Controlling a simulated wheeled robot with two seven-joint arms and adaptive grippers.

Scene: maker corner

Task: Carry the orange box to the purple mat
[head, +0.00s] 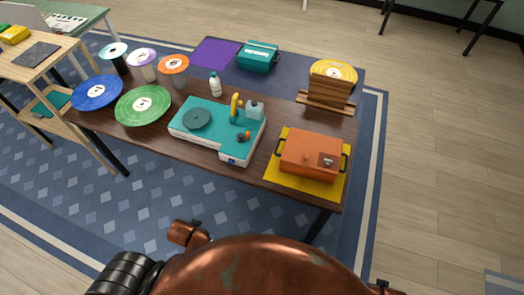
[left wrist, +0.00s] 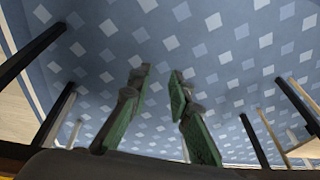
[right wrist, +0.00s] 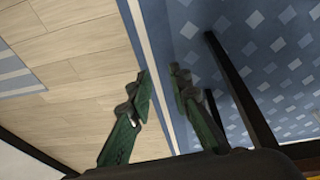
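The orange box (head: 311,155) has dark side handles and sits on a yellow mat (head: 288,184) at the near right corner of the brown table. Neither gripper touches the box. The fingertips do not show clearly in the head view.
A teal turntable (head: 218,130) stands mid-table, left of the box. A teal case (head: 258,57) stands right of the purple mat. A white bottle (head: 215,84), colored discs including a green one (head: 143,105), and a wooden stand (head: 329,94) take up more of the table.

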